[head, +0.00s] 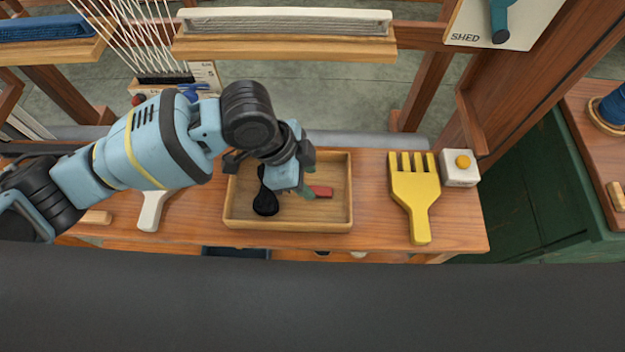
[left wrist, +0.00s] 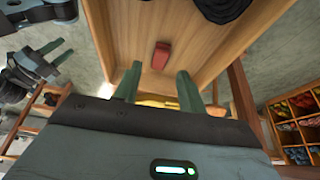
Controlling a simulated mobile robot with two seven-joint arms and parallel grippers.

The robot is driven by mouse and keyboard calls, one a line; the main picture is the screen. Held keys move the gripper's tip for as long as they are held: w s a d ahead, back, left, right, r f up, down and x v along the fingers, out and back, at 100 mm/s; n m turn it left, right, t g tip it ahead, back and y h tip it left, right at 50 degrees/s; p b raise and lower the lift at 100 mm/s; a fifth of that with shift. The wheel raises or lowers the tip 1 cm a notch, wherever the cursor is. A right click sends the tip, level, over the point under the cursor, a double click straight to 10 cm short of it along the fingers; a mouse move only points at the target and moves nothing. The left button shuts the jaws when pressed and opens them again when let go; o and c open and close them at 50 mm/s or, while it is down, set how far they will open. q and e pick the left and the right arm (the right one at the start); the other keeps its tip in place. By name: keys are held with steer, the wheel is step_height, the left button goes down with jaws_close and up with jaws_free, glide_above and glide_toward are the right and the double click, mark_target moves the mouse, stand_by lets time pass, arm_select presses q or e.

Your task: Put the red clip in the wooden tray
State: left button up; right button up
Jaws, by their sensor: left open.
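The red clip (head: 321,191) lies on the floor of the wooden tray (head: 338,224), right of a black skein (head: 266,201). My left gripper (head: 300,191) is over the tray, close to the clip, and partly hides the tray's inside. In the left wrist view the clip (left wrist: 160,55) shows whole, just beyond the two open, empty fingertips (left wrist: 158,72), with a gap between. The tray floor (left wrist: 130,25) lies under it. My right gripper (left wrist: 57,53) shows at the left of the left wrist view, fingers apart, away from the tray; it is outside the head view.
A yellow fork-like comb (head: 415,195) and a white block with an orange button (head: 459,167) stand right of the tray. A white-handled tool (head: 152,210) lies left. A wooden beam (head: 285,46) crosses behind. The table between tray and comb is clear.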

arm_select(q)
steer(key=p+v, duration=0.1)
steer(key=v, duration=0.7)
steer(key=shift+r, duration=0.1)
